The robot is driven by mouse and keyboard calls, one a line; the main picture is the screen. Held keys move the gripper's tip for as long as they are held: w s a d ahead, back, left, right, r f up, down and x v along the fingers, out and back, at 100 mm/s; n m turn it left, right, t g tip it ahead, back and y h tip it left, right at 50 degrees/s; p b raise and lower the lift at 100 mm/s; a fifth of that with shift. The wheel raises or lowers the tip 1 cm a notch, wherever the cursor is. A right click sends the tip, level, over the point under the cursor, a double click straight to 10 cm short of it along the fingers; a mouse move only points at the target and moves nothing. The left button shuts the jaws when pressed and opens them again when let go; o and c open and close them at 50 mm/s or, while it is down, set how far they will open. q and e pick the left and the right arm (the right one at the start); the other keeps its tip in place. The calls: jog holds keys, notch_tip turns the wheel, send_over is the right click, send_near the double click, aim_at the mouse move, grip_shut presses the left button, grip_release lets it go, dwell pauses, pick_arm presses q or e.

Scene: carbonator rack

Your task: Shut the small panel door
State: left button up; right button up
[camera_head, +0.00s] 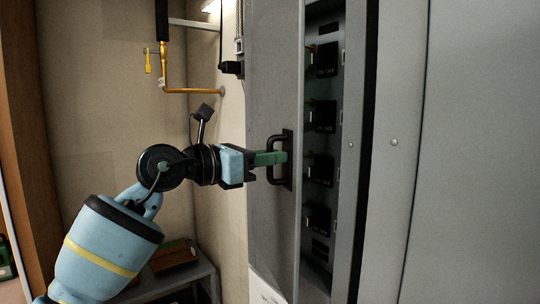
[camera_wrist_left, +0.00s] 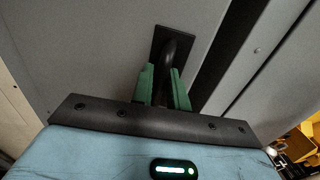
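The small panel door (camera_head: 272,85) is a tall grey panel. It stands open, and the dark cabinet interior shows to its right in the head view. A black bar handle (camera_head: 289,160) is on the door's face near its free right edge. My left gripper (camera_head: 272,158) reaches it from the left, with green fingers at the handle. In the left wrist view, the fingers (camera_wrist_left: 164,88) lie on both sides of the handle bar (camera_wrist_left: 176,46) and appear closed on it. The far ends of the fingers are partly hidden. My right gripper is not in view.
Several black boxes with labels and brass-coloured fittings (camera_head: 321,115) line the cabinet interior. A wide grey panel (camera_head: 480,150) stands to the right. An orange pipe (camera_head: 190,90) runs along the wall behind my left arm. A low shelf (camera_head: 205,270) stands below.

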pick_arm(q)
jog(key=shift+d, duration=0.1)
grip_shut()
